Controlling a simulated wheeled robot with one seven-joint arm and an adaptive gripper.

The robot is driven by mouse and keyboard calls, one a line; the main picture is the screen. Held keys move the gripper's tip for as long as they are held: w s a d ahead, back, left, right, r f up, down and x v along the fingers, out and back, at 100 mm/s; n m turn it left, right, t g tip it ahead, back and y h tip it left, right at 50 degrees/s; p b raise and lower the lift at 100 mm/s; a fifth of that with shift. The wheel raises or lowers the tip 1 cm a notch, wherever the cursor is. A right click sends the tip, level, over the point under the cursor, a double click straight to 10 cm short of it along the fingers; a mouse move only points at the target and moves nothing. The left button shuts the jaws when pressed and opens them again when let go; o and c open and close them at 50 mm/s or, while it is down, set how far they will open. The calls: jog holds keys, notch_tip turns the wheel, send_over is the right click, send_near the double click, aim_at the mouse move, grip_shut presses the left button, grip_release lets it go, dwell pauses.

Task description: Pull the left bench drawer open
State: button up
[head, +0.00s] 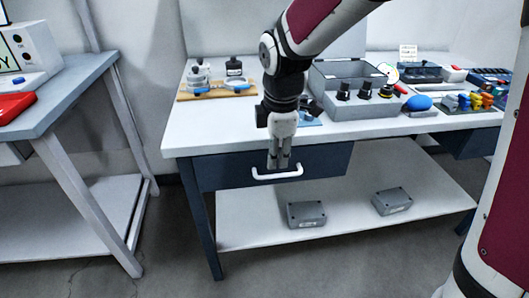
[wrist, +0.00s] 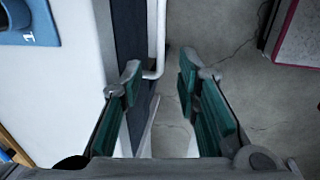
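The left bench drawer (head: 322,164) has a dark navy front and looks shut, flush under the white bench top. Its white bar handle (head: 277,175) runs across the front. My gripper (head: 279,163) points down in front of the drawer, its fingertips just above or at the handle in the head view. In the wrist view my gripper (wrist: 159,78) is open and empty. The handle (wrist: 157,38) shows between the fingertip lines, nearer the left finger, beside the dark drawer front (wrist: 129,35). Whether a finger touches it I cannot tell.
Two grey boxes (head: 306,214) (head: 392,201) lie on the lower shelf (head: 350,222). Another table (head: 70,85) stands at left. The floor before the drawer is clear.

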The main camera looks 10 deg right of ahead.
aim_at(274, 175)
jog(key=f+b, duration=0.1)
jog(key=f, duration=0.2)
jog(key=w+f+b, duration=0.1)
jog(key=f, duration=0.3)
jog(key=shift+w, duration=0.15)
jog(key=shift+c, duration=0.6)
grip_shut()
